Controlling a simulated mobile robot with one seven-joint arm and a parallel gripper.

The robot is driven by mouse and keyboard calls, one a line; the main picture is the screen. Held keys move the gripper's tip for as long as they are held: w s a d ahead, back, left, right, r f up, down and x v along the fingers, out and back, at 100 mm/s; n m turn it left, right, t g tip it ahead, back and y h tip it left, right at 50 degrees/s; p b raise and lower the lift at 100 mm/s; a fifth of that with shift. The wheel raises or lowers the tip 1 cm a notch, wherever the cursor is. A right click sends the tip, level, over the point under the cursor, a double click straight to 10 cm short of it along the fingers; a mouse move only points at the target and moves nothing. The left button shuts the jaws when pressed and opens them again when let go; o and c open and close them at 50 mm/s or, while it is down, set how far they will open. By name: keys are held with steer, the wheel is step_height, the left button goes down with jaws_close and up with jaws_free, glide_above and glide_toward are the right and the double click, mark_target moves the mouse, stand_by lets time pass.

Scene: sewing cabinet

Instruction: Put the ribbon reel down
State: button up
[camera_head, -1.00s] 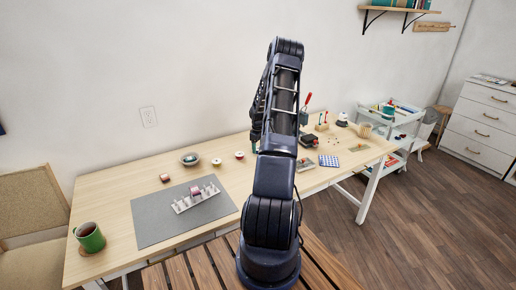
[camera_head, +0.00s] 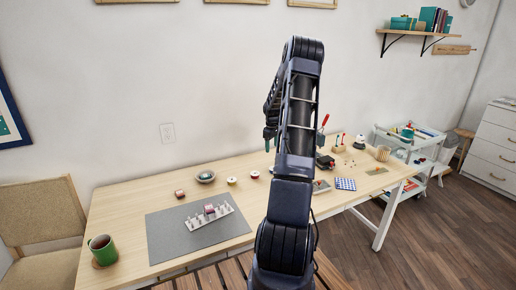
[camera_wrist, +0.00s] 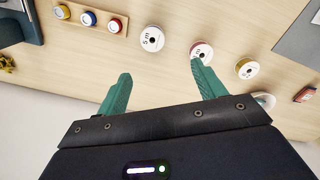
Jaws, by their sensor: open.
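My gripper (camera_wrist: 161,76) is open, with two teal fingers apart and nothing between them. It hangs above the table (camera_head: 130,205). In the wrist view, three ribbon reels lie flat beyond the fingertips: a white one (camera_wrist: 152,39), a red-and-white one (camera_wrist: 201,50) near the right fingertip, and a yellow-and-white one (camera_wrist: 247,68). I cannot tell whether that fingertip touches the reel or only overlaps it. The yellow reel (camera_head: 232,181) and red reel (camera_head: 255,174) also show in the head view. My arm hides part of the table there.
A grey mat (camera_head: 170,238) holds a pegged rack (camera_head: 196,222) with a pink spool (camera_head: 209,209). A wooden holder (camera_wrist: 75,13) bears colored spools. Table is bare between the reels.

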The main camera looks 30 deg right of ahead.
steer(key=s+a+r+m+t+h, duration=0.1)
steer(key=s+a+r, duration=0.7)
steer(key=a+r, duration=0.3)
steer(key=s+a+r+m+t, duration=0.1)
steer(key=s+a+r, duration=0.7)
steer(key=r, duration=0.4)
steer(key=s+a+r+m+t, duration=0.1)
steer(key=s+a, duration=0.3)
steer(key=s, duration=0.5)
steer(key=s+a+r+m, duration=0.1)
steer(key=s+a, duration=0.4)
steer(key=s, duration=0.4)
steer(key=s+a+r+m+t+y, duration=0.1)
steer(key=s+a+r, duration=0.1)
steer(key=s+a, duration=0.3)
steer(key=s, duration=0.4)
steer(key=shift+m+t, duration=0.3)
steer(key=shift+m, duration=0.1)
steer(key=shift+r, duration=0.1)
